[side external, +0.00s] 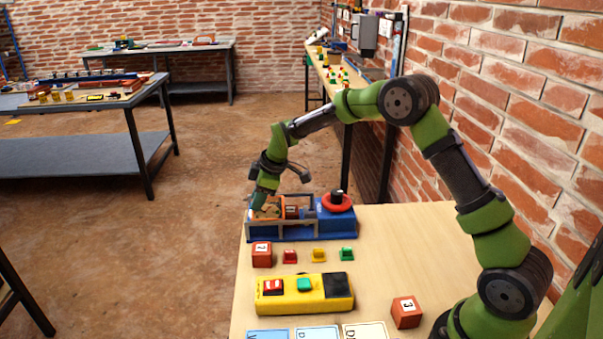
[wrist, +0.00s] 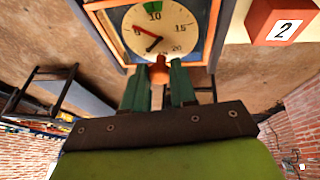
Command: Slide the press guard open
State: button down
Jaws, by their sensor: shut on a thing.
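The press (side external: 330,229) is a blue unit with an open frame and a red ring on its right, at the far end of the bench. My gripper (side external: 262,197) reaches down to its left end. In the wrist view, my gripper's teal fingers (wrist: 159,84) are shut on an orange-red knob (wrist: 159,69). The knob stands at the edge of an orange-framed panel, in front of a pale round dial (wrist: 155,27) marked 5 to 20. I cannot tell clearly which part is the guard. The fingers hide part of the panel's edge.
A red cube marked 2 (wrist: 283,20) lies close by; it also shows in the side view (side external: 262,254). Red (side external: 290,256), yellow (side external: 319,255) and green (side external: 347,254) pieces stand nearby. A yellow button box (side external: 318,303) is nearer. The bench right of the press is clear.

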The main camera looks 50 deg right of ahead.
jog(key=shift+w+a+r, duration=0.15)
jog(key=shift+w, duration=0.4)
jog(key=c, duration=1.1)
grip_release()
jog(key=shift+o, duration=0.7)
jog(key=shift+a, duration=0.15)
jog(key=shift+s+a, duration=0.1)
jog(key=shift+r, duration=3.4)
